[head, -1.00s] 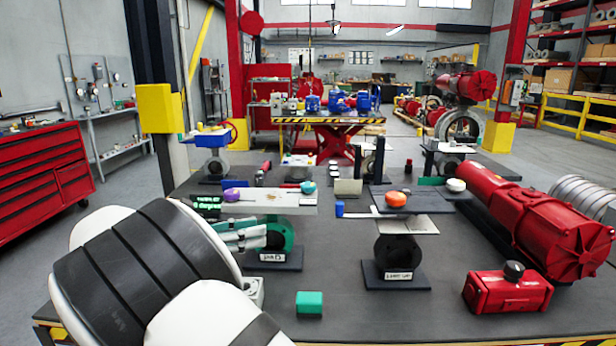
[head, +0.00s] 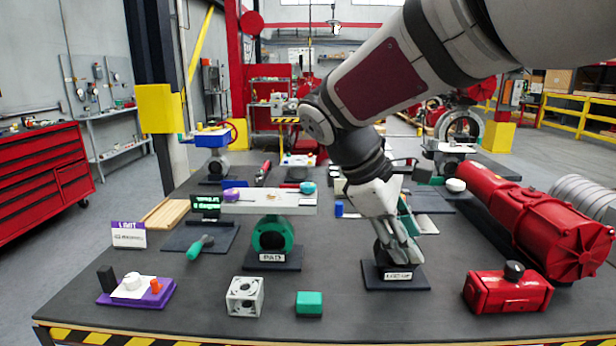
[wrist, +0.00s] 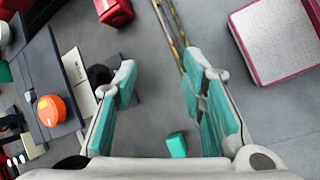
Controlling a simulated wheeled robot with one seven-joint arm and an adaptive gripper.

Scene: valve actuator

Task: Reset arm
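My arm now reaches in from the upper right of the head view, bent down over the right-hand valve stand. My gripper (head: 408,256) points down in front of that stand (head: 396,279), covering most of it. In the wrist view my gripper (wrist: 162,80) is open, its two teal-padded fingers well apart. Nothing is held between them. A green block (wrist: 176,145) shows on the table beyond the gap between the fingers; it also shows at the front of the table in the head view (head: 309,303).
The orange knob (wrist: 51,110) lies left of the fingers. A red actuator box (head: 508,291) and a large red cylinder (head: 540,220) occupy the right. The PAD stand (head: 272,240) is left of the gripper. A metal cube (head: 245,296) and purple-based fixture (head: 136,290) stand front left.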

